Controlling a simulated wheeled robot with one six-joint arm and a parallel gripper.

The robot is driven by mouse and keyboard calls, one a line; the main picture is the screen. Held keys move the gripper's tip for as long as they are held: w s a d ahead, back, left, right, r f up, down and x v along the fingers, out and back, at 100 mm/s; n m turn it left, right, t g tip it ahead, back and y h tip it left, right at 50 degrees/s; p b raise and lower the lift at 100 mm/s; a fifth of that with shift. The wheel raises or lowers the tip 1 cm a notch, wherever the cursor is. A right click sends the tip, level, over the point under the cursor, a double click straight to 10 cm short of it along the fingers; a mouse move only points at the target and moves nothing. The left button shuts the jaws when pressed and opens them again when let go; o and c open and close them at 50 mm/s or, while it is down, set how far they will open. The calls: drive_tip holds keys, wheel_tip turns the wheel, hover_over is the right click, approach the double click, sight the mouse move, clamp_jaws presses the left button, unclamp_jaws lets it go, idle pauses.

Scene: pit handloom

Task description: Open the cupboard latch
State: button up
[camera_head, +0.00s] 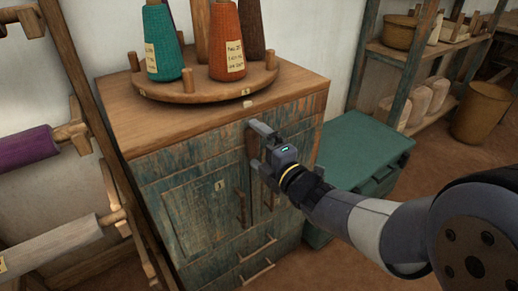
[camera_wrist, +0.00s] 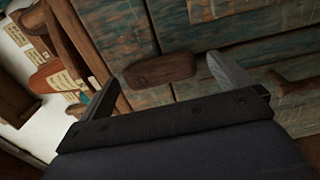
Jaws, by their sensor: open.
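The cupboard (camera_head: 180,200) is worn blue-green wood with a plain brown top and two doors. The latch (camera_wrist: 160,70) is a short brown wooden bar with rounded ends, lying across the seam between the doors in the wrist view. In the head view a small brown part of the latch (camera_head: 252,143) shows high on the door front. My gripper (camera_head: 255,146) is open at the upper door front, its fingers on either side of the latch. In the wrist view my gripper (camera_wrist: 163,69) has one finger near each end of the bar. Contact cannot be told.
Brown door handles (camera_head: 240,208) and drawer pulls stand out below. A round wooden tray (camera_head: 205,91) with thread cones sits on the cupboard top. A teal chest (camera_head: 365,150) stands at right. Rollers with purple (camera_head: 22,149) and grey cloth are at left.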

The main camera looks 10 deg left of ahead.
drive_tip(key=c, duration=1)
drive_tip(key=shift+m, duration=0.4)
drive_tip(key=m, duration=0.3)
drive_tip(key=shift+s+a+m+b, duration=0.25)
drive_tip(key=shift+s+m+b, duration=0.05)
drive_tip(key=shift+m+b, duration=0.1)
drive_tip(key=m, duration=0.4)
drive_tip(key=shift+s+a+r+p, duration=0.2)
drive_tip(key=shift+s+r+p, duration=0.1)
drive_tip(key=m, duration=0.2)
drive_tip(key=r+m+p, duration=0.1)
drive_tip(key=m, duration=0.2)
drive_tip(key=shift+s+a, duration=0.2)
drive_tip(key=shift+r+m+p, duration=0.15)
drive_tip(key=shift+m+p, duration=0.35)
drive_tip(key=shift+m, duration=0.6)
drive_tip(key=shift+r+m+p, duration=0.1)
drive_tip(key=shift+m+p, duration=0.4)
drive_tip(key=shift+m, duration=0.6)
